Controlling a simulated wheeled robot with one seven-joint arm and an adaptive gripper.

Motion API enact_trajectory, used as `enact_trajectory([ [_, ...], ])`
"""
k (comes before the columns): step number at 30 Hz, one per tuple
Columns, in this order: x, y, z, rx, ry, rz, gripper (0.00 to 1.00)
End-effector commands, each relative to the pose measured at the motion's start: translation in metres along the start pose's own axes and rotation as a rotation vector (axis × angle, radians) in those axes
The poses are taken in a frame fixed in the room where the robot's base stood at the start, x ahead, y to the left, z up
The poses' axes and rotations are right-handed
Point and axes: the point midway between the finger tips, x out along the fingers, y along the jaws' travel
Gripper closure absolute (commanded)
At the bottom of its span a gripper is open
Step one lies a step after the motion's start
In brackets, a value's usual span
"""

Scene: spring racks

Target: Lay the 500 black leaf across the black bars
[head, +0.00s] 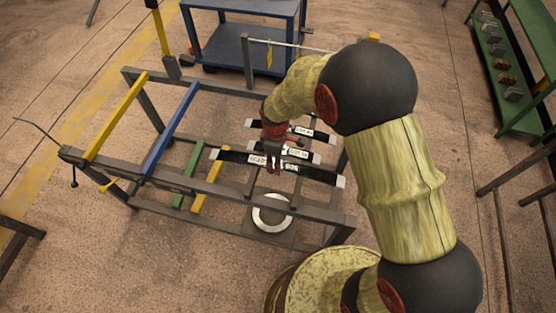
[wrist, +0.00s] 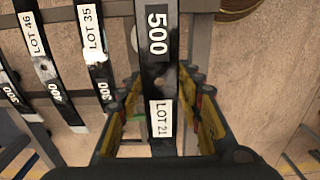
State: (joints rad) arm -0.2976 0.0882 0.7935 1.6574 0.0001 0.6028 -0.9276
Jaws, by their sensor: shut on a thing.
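The 500 leaf (wrist: 157,75) is a long black strip with a white "500" and a "LOT 21" label. It runs between the two fingers of my gripper (wrist: 162,90), which is shut on it near its middle. In the head view the leaf (head: 236,157) has pale ends and lies crosswise under my gripper (head: 273,166). I cannot tell if it touches what is below. Dark grey rails make up the rack (head: 225,187); I cannot tell which of its dark members are the black bars. My fingers hide part of the leaf.
More black leaves lie behind, one marked LOT 35 (wrist: 91,35) and one LOT 46 (wrist: 39,45). Yellow (head: 117,116), blue (head: 171,130) and green (head: 188,175) bars cross the rack. A pale ring (head: 258,216) is at its front. A blue cart (head: 233,52) stands behind.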

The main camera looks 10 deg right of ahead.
Motion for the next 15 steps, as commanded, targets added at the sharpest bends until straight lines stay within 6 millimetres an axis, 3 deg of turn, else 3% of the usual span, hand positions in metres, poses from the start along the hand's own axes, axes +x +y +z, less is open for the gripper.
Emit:
enact_trajectory([
  [8,-0.004,0.002,0.001,0.002,0.004,0.007,0.95],
  [15,0.011,0.002,0.001,0.002,0.003,0.006,0.95],
])
